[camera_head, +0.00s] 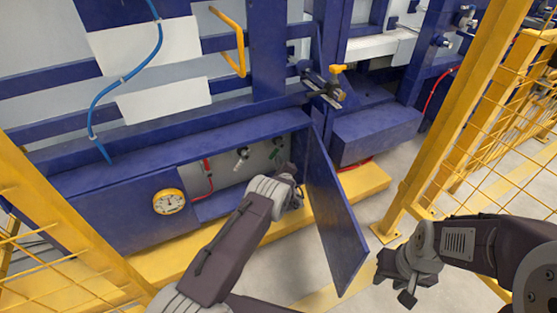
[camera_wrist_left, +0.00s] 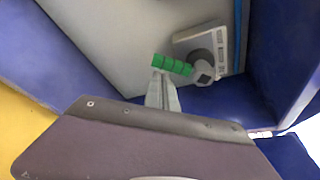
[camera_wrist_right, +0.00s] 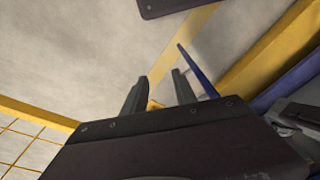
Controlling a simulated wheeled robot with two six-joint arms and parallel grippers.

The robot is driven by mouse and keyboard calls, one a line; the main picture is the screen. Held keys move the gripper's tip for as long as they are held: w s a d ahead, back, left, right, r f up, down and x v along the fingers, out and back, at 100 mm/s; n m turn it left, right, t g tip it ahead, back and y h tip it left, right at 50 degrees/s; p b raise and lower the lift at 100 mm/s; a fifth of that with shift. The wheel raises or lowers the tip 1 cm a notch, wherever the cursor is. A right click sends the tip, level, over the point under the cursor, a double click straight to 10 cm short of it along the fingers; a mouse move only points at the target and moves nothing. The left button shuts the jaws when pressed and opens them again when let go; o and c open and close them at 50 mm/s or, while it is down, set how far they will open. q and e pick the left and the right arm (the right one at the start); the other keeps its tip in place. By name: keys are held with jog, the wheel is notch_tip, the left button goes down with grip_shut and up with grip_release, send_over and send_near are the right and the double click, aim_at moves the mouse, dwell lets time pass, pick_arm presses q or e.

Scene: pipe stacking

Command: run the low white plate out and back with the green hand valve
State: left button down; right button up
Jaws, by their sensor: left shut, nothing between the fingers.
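The green hand valve (camera_head: 275,153) sits in the open low cabinet in the head view. In the left wrist view its green handle (camera_wrist_left: 172,64) runs slantwise from a grey round hub on the back panel. My left gripper (camera_head: 290,170) reaches into the cabinet. In its wrist view the shut fingers (camera_wrist_left: 160,78) are at the handle's left end, with nothing between them; whether they touch it I cannot tell. A lower white plate (camera_head: 165,98) lies in the blue frame, below another white plate (camera_head: 135,48). My right gripper (camera_head: 402,285) is open and empty (camera_wrist_right: 158,76), outside the cabinet.
The blue cabinet door (camera_head: 335,210) stands open between my two arms. A yellow mesh fence (camera_head: 490,110) stands at the right.

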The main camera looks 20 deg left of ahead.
pick_arm(q)
jog(key=shift+s+a+r, duration=0.1)
jog(key=shift+s+a, duration=0.1)
dwell(0.3)
dwell(0.3)
jog(key=p+v, duration=0.7)
jog(key=v, duration=0.2)
jog(key=shift+s+a, duration=0.1)
dwell(0.8)
